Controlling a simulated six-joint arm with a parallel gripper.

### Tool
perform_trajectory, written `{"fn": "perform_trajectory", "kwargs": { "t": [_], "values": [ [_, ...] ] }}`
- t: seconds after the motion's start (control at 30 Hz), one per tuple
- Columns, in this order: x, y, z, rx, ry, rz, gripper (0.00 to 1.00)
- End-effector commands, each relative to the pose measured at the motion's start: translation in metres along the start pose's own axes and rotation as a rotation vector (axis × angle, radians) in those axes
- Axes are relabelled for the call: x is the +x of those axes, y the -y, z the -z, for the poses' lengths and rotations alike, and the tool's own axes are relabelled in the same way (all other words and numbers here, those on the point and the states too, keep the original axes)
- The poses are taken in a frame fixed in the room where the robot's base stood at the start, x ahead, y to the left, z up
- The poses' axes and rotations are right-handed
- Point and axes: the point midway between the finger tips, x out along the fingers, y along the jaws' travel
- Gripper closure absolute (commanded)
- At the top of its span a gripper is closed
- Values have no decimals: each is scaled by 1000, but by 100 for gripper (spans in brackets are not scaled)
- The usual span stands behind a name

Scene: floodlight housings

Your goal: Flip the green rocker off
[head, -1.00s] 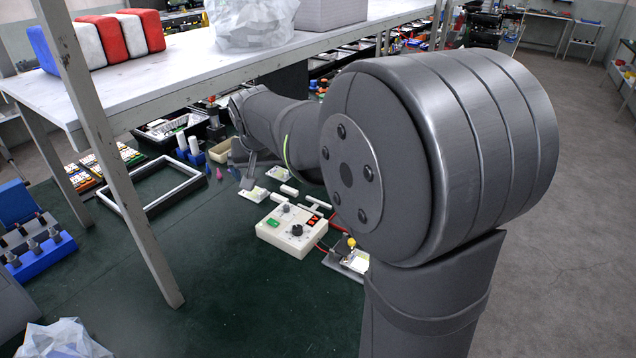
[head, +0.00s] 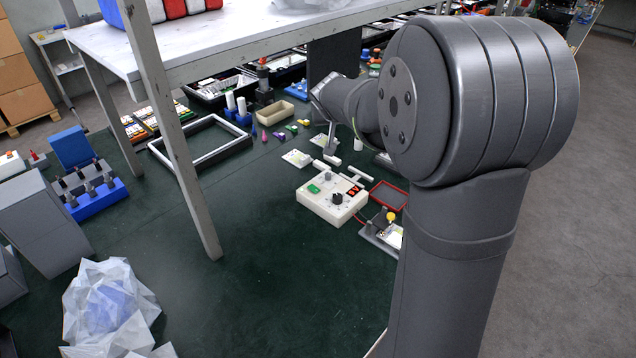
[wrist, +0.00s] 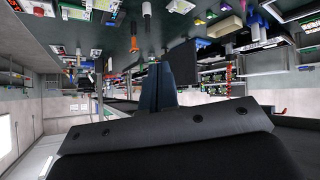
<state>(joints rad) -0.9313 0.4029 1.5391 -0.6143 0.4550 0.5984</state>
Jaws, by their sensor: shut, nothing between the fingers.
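The cream control box (head: 322,208) sits on the dark green work surface in the head view. Its green rocker (head: 313,189) is on the left of the top face; which way it is tipped is too small to tell. A black knob (head: 338,198) and red switches (head: 354,190) are on the same face. My gripper (head: 330,150) points down behind the box, apart from the rocker. In the wrist view its fingers (wrist: 157,86) are together, with nothing between them. I cannot surely pick out the rocker in the wrist view.
A white-topped shelf (head: 200,48) stands over the left and back, with a leg (head: 180,150) left of the box. A yellow-knobbed device (head: 385,230) and a red-rimmed tray (head: 388,196) lie to the right. White blocks lie behind the box.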

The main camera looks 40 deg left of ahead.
Motion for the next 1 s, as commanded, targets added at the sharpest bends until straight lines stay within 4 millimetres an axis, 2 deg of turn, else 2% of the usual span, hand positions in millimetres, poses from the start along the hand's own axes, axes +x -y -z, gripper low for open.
{"fn": "perform_trajectory", "kwargs": {
  "t": [0.03, 0.17, 0.37, 0.47, 0.63, 0.8, 1.0],
  "values": [
    [13, -7, 3, -23, -43, 0, 100],
    [38, -15, 11, -93, -155, 38, 100],
    [71, -10, 3, -214, -260, 177, 100],
    [84, -3, -12, -274, -277, 276, 100],
    [98, 10, -53, -360, -251, 471, 100],
    [102, 19, -95, -412, -185, 635, 100],
    [101, 22, -122, -436, -132, 731, 100]
  ]
}}
